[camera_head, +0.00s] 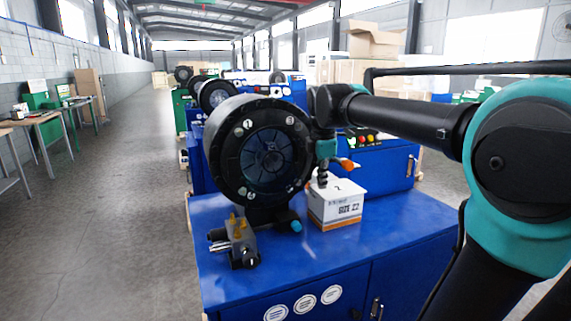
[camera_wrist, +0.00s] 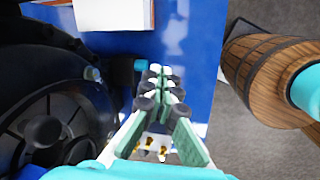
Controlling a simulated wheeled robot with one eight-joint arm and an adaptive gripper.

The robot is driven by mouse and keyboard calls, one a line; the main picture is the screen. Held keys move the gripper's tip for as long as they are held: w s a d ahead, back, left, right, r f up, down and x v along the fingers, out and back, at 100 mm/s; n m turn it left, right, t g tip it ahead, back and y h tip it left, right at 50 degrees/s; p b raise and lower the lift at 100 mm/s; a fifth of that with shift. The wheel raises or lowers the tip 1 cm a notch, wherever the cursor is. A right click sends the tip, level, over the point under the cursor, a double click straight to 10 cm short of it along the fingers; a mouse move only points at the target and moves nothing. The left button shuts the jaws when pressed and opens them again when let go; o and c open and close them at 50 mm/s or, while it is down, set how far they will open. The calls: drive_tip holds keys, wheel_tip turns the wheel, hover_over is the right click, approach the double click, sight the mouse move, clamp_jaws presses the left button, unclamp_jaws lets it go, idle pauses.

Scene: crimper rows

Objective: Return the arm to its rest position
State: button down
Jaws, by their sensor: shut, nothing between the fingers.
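My arm reaches in from the right over the blue cabinet in the head view. My gripper (camera_head: 322,178) hangs from its end, pointing down beside the black crimper head and just by the white box. In the wrist view my gripper (camera_wrist: 161,80) shows green fingers with dark and white pads, closed together and empty, above the blue top. The big round black crimper (camera_head: 262,150) stands left of it; its dark ring (camera_wrist: 55,125) fills the left of the wrist view.
A white and orange box (camera_head: 336,208) marked SIZE 22 sits on the blue cabinet (camera_head: 385,232). A metal block with brass fittings (camera_head: 238,240) stands at the crimper's front. More crimpers stand in a row behind. A wooden barrel-like thing (camera_wrist: 262,68) is right in the wrist view. The left aisle is clear.

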drive_tip(key=s+d+f+m, duration=0.1)
drive_tip(key=s+f+m, duration=0.2)
drive_tip(key=f, duration=0.3)
drive_tip(key=s+d+f+m, duration=0.2)
drive_tip(key=s+f+m, duration=0.1)
drive_tip(key=f, duration=0.3)
drive_tip(key=s+d+f+m, duration=0.1)
drive_tip(key=s+f+m, duration=0.2)
drive_tip(key=f, duration=0.3)
drive_tip(key=shift+s+d+m, duration=0.25)
drive_tip(key=shift+s+m, duration=0.05)
drive_tip(key=shift+s, duration=0.1)
drive_tip(key=s+d+f+m+t, duration=0.1)
drive_tip(key=s+d+f+m, duration=0.4)
drive_tip(key=s+f+m, duration=0.4)
drive_tip(key=shift+s+f+m+y, duration=0.25)
drive_tip(key=shift+f+m, duration=0.45)
drive_tip(key=shift+f, duration=0.35)
